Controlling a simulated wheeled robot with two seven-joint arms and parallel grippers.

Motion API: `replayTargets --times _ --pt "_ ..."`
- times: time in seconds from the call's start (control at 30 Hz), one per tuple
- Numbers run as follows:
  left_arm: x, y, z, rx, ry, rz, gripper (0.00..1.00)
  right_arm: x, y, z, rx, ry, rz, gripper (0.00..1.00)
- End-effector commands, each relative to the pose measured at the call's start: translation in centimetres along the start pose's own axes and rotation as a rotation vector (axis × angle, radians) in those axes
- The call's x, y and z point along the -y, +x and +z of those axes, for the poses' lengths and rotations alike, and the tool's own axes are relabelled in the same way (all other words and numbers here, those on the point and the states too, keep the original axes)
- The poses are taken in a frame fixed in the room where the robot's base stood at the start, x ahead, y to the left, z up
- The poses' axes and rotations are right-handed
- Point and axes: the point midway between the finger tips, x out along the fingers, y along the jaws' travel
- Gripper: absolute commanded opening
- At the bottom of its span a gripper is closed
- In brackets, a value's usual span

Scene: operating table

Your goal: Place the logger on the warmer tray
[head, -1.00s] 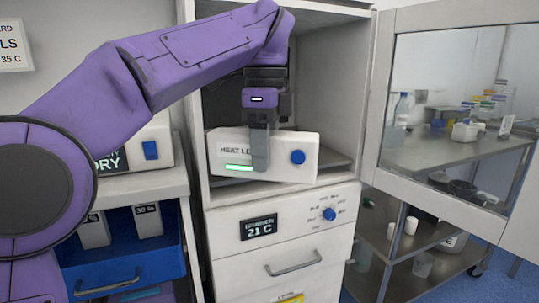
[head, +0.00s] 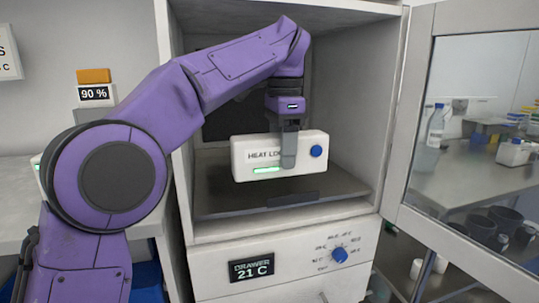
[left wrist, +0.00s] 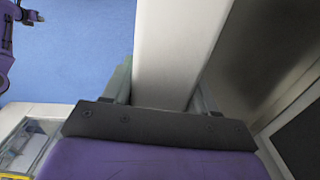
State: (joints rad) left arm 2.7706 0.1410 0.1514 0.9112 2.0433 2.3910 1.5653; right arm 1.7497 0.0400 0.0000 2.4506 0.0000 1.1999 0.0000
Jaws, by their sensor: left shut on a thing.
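The heat logger (head: 250,160) is a white box with a blue knob and a lit green strip. My left gripper (head: 289,160) is shut on it from above, one finger across its front. The logger is inside the open warmer cabinet, upright, above the dark warmer tray (head: 225,203). Whether its underside touches the tray I cannot tell. In the left wrist view the white logger (left wrist: 180,50) sits between the two fingers (left wrist: 162,85). My right gripper is not in the head view.
The warmer's glass door (head: 480,130) stands open at the right. The cabinet's side walls (head: 365,90) close in around the tray. A drawer panel reading 21 C (head: 252,268) is below. Bare tray shows around the logger. A steel cart (head: 455,185) stands at the right.

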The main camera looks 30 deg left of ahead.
Motion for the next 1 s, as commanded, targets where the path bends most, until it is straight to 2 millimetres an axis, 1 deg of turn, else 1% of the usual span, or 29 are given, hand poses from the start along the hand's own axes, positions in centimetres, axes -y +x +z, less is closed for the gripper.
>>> replayTargets --times 0.03,0.2,0.3,0.53,0.6,0.77,0.9,0.97,1.0 --pt "1.5 -0.7 0.0 0.002 -0.003 0.001 0.22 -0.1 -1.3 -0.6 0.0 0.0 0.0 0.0" --pt "6.2 -0.8 0.0 0.001 -0.003 0.002 0.22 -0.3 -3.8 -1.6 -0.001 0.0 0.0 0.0" --pt "8.5 -0.8 0.1 0.002 -0.003 0.001 0.22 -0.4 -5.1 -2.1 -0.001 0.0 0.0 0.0" --pt "12.6 -0.8 0.1 0.002 -0.002 0.0 0.22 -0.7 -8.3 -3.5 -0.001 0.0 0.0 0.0" --pt "12.6 1.8 0.1 0.002 0.001 -0.001 0.22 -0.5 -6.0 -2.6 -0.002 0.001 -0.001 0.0" --pt "12.5 3.4 0.0 0.001 0.002 0.0 0.22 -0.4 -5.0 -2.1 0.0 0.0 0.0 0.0" --pt "12.5 6.0 0.1 0.002 0.001 0.0 0.22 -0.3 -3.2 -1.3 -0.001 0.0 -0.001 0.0" --pt "12.5 6.9 0.1 0.002 0.001 0.0 0.22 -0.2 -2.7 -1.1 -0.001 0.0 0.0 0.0" --pt "12.7 7.0 0.1 0.001 0.0 -0.001 0.22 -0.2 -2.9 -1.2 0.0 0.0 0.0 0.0"
